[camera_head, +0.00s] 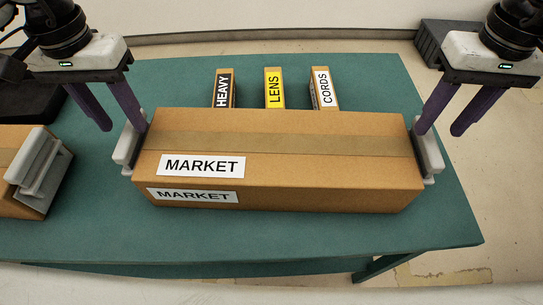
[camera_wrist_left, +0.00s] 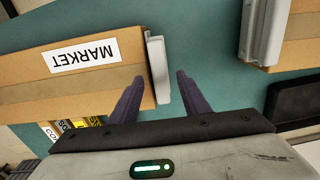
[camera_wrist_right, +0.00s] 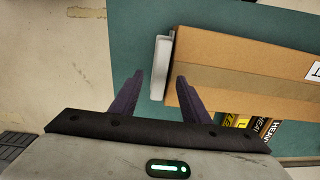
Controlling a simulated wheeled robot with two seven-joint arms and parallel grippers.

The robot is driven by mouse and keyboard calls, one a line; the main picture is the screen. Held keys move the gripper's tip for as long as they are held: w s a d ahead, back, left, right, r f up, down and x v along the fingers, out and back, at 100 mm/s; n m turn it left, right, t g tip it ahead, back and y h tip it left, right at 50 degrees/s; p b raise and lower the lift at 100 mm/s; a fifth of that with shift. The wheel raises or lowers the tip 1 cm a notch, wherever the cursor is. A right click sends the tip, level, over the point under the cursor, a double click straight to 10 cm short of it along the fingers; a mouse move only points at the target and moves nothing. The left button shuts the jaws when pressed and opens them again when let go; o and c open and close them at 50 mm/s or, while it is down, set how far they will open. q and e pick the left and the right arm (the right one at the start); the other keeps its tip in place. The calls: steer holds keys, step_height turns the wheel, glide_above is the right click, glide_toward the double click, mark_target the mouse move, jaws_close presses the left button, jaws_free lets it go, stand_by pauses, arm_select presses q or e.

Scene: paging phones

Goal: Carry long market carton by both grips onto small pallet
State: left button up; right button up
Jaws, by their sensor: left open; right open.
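The long carton (camera_head: 275,160) labelled MARKET lies on the teal table, with a pale grey grip at each end. My left gripper (camera_head: 122,128) is open, fingers pointing down, at the left grip (camera_head: 125,150). In the left wrist view that grip (camera_wrist_left: 158,68) lies just ahead of and between the fingertips (camera_wrist_left: 158,78). My right gripper (camera_head: 438,133) is open at the right grip (camera_head: 430,158). In the right wrist view that grip (camera_wrist_right: 160,68) likewise lies between the fingertips (camera_wrist_right: 158,78). I cannot tell whether any finger touches. I cannot identify the pallet in any view.
A second carton (camera_head: 12,150) with a similar grip (camera_head: 38,168) sits at the table's left. Small boxes labelled HEAVY (camera_head: 224,90), LENS (camera_head: 273,88) and CORDS (camera_head: 322,88) stand behind the long carton. The table (camera_head: 300,235) is bare in front. A dark object (camera_head: 432,42) stands behind right.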

arm_select(q)
steer(key=shift+f, duration=1.4)
arm_select(e)
steer(key=shift+f, duration=1.4)
arm_select(q)
jaws_close()
arm_select(e)
jaws_close()
arm_select(q)
steer(key=shift+w+r, duration=0.1)
steer(key=shift+r, duration=0.05)
arm_select(e)
steer(key=shift+w+r, duration=0.1)
steer(key=shift+r, duration=0.05)
